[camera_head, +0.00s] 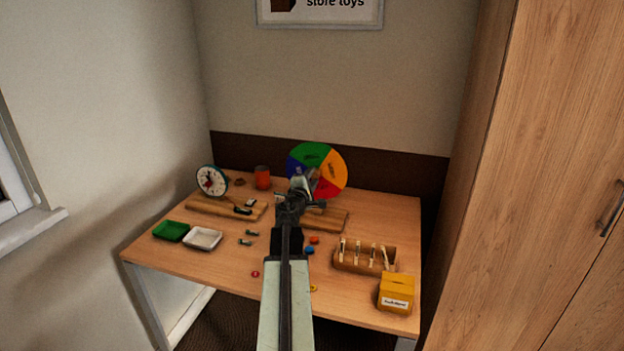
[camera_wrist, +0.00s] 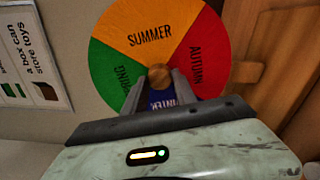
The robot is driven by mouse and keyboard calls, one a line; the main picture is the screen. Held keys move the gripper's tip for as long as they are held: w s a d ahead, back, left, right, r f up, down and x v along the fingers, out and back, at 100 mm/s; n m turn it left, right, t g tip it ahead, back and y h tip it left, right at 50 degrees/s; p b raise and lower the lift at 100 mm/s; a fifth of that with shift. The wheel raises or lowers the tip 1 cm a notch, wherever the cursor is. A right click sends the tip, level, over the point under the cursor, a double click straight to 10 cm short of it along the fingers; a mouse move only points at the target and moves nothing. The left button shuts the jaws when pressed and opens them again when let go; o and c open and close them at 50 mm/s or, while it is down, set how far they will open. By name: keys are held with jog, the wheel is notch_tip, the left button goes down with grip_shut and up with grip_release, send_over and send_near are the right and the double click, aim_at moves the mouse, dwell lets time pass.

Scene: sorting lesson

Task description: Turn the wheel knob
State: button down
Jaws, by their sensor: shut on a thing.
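The season wheel (camera_head: 333,166) stands at the back of the table, with orange, green, blue and red sectors. In the wrist view the wheel (camera_wrist: 150,30) shows SUMMER at the top, AUTUMN at right, SPRING at left and part of WINTER at the bottom. The round brown wheel knob (camera_wrist: 160,72) sits at its centre. My gripper (camera_wrist: 158,82) has one finger on each side of the knob and is shut on it. In the head view my gripper (camera_head: 304,181) covers the wheel's lower left part and hides the knob.
A round dial (camera_head: 211,181) and an orange-red cup (camera_head: 262,178) stand left of the wheel. A green tray (camera_head: 171,231) and a white tray (camera_head: 203,238) lie at front left. A wooden rack (camera_head: 350,263) and yellow box (camera_head: 397,292) stand at right. Small pieces lie between.

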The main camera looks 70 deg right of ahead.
jog(key=shift+m, duration=1.5)
jog(key=c, duration=1)
grip_release()
jog(key=shift+d, duration=0.1)
jog(key=a, duration=0.8)
jog(key=shift+s, duration=0.25)
